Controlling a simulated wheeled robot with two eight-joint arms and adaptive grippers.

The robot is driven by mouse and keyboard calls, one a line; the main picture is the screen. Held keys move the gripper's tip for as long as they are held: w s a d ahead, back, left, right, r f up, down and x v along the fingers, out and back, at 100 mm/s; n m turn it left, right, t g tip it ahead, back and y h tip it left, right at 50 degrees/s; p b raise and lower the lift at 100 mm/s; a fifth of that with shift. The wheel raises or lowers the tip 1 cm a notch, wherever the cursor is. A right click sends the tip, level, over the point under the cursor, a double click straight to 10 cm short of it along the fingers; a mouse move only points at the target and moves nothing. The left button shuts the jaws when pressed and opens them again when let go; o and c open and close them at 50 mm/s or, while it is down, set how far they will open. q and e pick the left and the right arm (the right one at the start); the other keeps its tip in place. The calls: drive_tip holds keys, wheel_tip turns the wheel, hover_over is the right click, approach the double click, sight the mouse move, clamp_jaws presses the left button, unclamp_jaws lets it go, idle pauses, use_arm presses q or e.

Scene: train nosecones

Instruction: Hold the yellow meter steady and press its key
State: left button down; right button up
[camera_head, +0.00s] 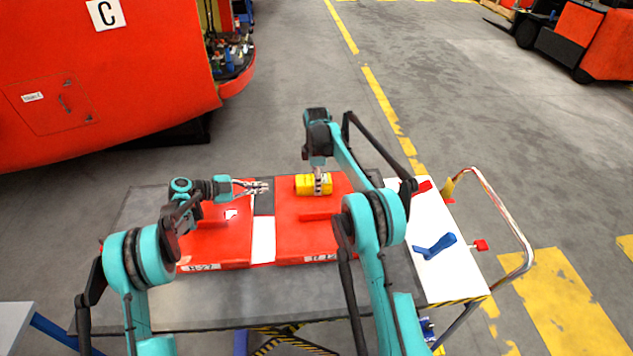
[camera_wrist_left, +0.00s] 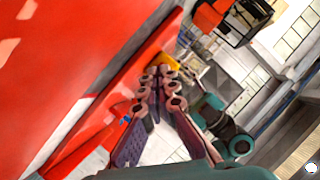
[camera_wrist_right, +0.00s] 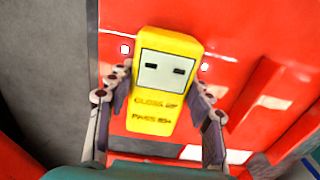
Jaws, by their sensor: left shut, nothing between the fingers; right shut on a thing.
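The yellow meter (camera_head: 305,185) lies on the right red panel on the table. In the right wrist view the yellow meter (camera_wrist_right: 158,112) shows a pale screen with two dark marks and lettering below it. My right gripper (camera_head: 318,184) is shut on the meter from above, with a finger at each side (camera_wrist_right: 158,100). My left gripper (camera_head: 262,187) is shut and empty, to the left of the meter and apart from it. In the left wrist view its fingertips (camera_wrist_left: 160,75) point toward a yellow patch (camera_wrist_left: 165,59), likely the meter. I cannot make out the key clearly.
Two red panels, left (camera_head: 222,245) and right (camera_head: 300,236), lie on the grey table (camera_head: 140,215). A white board (camera_head: 440,278) at right bears a blue tool (camera_head: 436,246) and small red pieces. A metal rail (camera_head: 510,215) borders the right end. A large red nosecone (camera_head: 100,70) stands behind.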

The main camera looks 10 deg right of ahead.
sight(284, 195)
use_arm(q)
drive_tip(key=n, duration=0.2)
drive_tip(key=f+n+t+y, duration=0.1)
drive_tip(key=n, duration=0.1)
drive_tip(key=shift+w+a+n+t+y, duration=0.1)
drive_tip(key=shift+n+t+y, duration=0.2)
use_arm(e)
drive_tip(key=shift+f, duration=0.1)
use_arm(q)
drive_tip(key=n, duration=0.1)
drive_tip(key=n+t, duration=0.1)
drive_tip(key=n+y, duration=0.1)
drive_tip(key=shift+a+f+n, duration=0.3)
drive_tip(key=shift+n, duration=0.1)
drive_tip(key=shift+d, duration=0.1)
drive_tip(key=shift+s+d, duration=0.2)
drive_tip(key=shift+d, duration=1.9)
drive_tip(key=shift+s+d, duration=0.2)
drive_tip(key=shift+d, duration=1.9)
drive_tip(key=shift+d, duration=0.1)
